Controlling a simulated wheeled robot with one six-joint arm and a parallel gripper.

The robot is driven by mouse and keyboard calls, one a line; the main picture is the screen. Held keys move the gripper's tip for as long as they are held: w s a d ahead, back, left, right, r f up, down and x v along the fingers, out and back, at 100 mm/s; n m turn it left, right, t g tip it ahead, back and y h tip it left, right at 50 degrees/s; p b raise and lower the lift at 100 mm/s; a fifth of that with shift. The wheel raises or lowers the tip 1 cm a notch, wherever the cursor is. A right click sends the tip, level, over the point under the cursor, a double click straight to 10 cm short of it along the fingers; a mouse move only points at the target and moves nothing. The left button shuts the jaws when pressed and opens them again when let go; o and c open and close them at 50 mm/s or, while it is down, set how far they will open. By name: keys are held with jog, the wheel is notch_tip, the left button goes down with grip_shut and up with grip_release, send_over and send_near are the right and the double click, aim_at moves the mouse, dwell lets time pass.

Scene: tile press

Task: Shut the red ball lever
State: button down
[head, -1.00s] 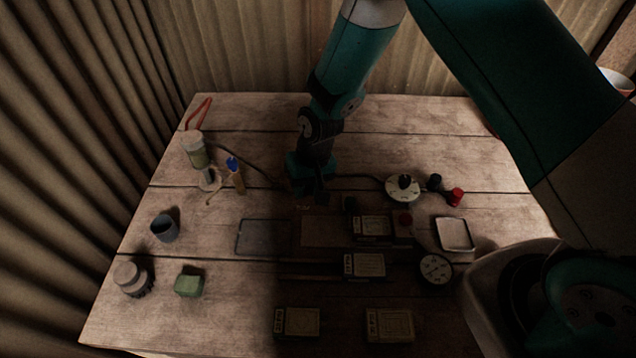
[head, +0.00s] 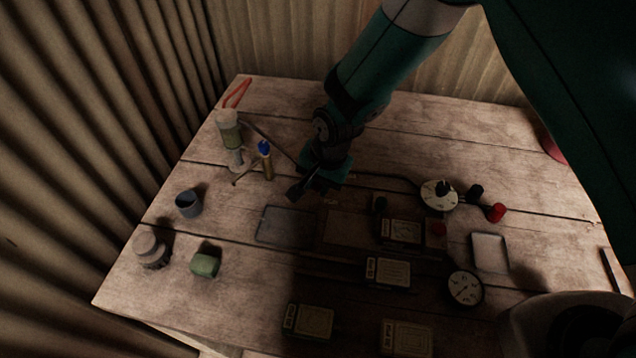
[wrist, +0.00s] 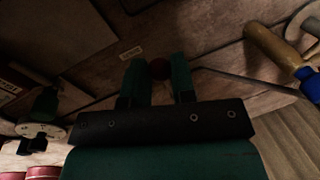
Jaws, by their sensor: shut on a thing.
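The dark red ball (wrist: 159,68) of the lever sits between the fingertips of my gripper (wrist: 157,72) in the wrist view. The fingers are shut on it, one on each side. In the head view my gripper (head: 306,188) is low over the table, behind the grey tray and right of the blue-tipped brass piece. There the ball is hidden by the gripper, and I cannot make out the lever's arm.
A grey tray (head: 286,227) lies in front. A white dial (head: 439,195) and a red knob (head: 497,212) are right. A dark hose (head: 385,178) runs behind.

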jog(key=shift+w+r, duration=0.1)
dwell(0.3)
jog(key=c, duration=1)
grip_release()
jog(key=shift+o, duration=0.2)
jog(key=s+d+r+b, duration=0.1)
jog(key=d+r+b, duration=0.1)
jog(key=r, duration=1.5)
jog(key=shift+s+d+b, duration=0.2)
jog(key=shift+d+b, duration=0.15)
jog(key=shift+d, duration=0.15)
jog(key=s+d+r+n, duration=0.2)
jog(key=s+d+n, duration=0.1)
jog(key=s, duration=0.3)
jog(key=s+d+r+n+y, duration=0.1)
jog(key=s+d+r+n, duration=0.2)
jog(key=s, duration=0.4)
jog(key=s+d+r+n+y, duration=0.1)
jog(key=s+d+r+n, duration=0.2)
jog(key=s+d+n, duration=0.2)
jog(key=shift+s+n+g, duration=0.4)
jog(key=shift+s, duration=0.35)
